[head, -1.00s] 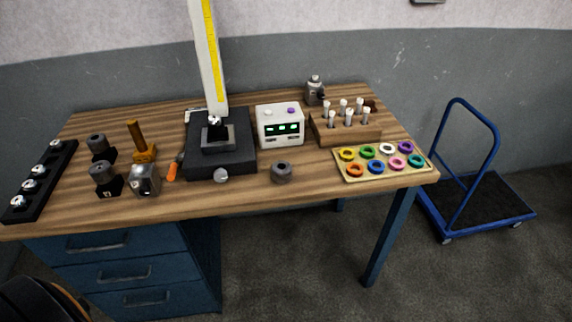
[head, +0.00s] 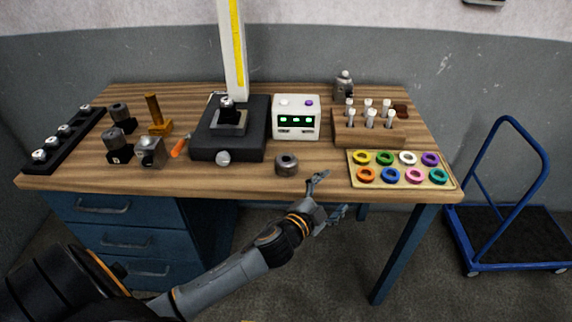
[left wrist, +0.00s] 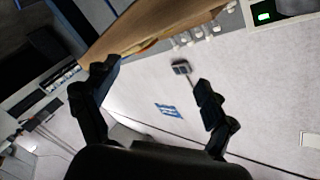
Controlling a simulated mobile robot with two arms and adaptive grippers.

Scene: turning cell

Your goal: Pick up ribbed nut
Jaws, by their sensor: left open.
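A dark grey round nut with a hole in its top, which looks like the ribbed nut (head: 287,165), stands on the bench near its front edge; its ribs are too small to make out. My left gripper (head: 331,195) is open and empty at the bench's front edge, to the right of this nut and apart from it. In the left wrist view the two spread fingers (left wrist: 155,82) have nothing between them, and the nut does not show. Similar dark round parts (head: 115,143) sit on black stands at the left. My right gripper is not in view.
A black fixture (head: 205,147) and a white box with a green display (head: 296,106) stand behind the nut. A tray of coloured rings (head: 400,187) lies right of my gripper, with a wooden peg block (head: 345,137) behind it. Bench around the nut is clear.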

